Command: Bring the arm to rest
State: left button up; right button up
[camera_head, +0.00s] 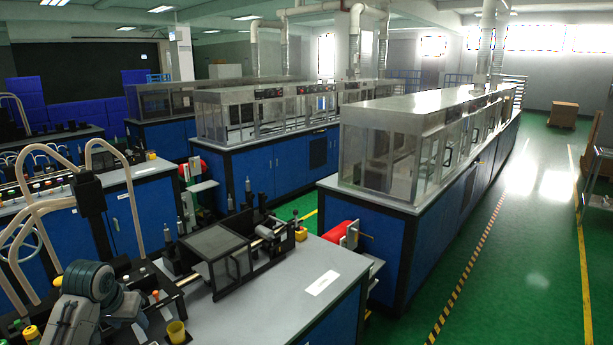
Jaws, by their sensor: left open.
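My left arm, grey with blue-grey joints, is folded in the lower left corner. My left gripper (158,322) is small and dark here, low over the near end of the grey-topped workbench (325,265). It is open, and I see nothing held between its fingers. A yellow cup-shaped piece (177,332) shows right beside it; I cannot tell whether they touch. My right gripper is not in view.
A machine with a clear-windowed cover (222,256) stands on the bench close to the right of my arm. Pale curved tubes (115,165) rise at the left. A red roll (337,234) sits beyond the bench. The green floor aisle (515,260) at right is mostly clear.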

pick_arm(q)
jog(key=s+d+f+m, duration=0.1)
jog(key=s+d+f, duration=0.3)
jog(key=s+f, duration=0.35)
jog(key=s+d+f+m, duration=0.1)
jog(key=s+d+f, duration=0.3)
jog(key=s+f, duration=0.35)
jog(key=s+d+f, duration=0.1)
jog(key=s+d, duration=0.2)
jog(key=s, duration=0.7)
jog(key=s+d, duration=0.2)
jog(key=s, duration=0.9)
notch_tip(320, 180, down, 33)
jog(key=a+g+b, duration=0.2)
jog(key=b, duration=0.3)
jog(key=s+f+b, duration=0.2)
jog(key=s+f, duration=0.7)
jog(key=f, duration=0.3)
jog(key=s+a+f+g+b, duration=0.1)
jog(key=s+f, duration=0.8)
jog(key=f, duration=0.3)
jog(key=shift+s+a+f+n+b, duration=0.15)
jog(key=shift+a+f+n+b, duration=0.15)
jog(key=shift+f+n+b, duration=0.1)
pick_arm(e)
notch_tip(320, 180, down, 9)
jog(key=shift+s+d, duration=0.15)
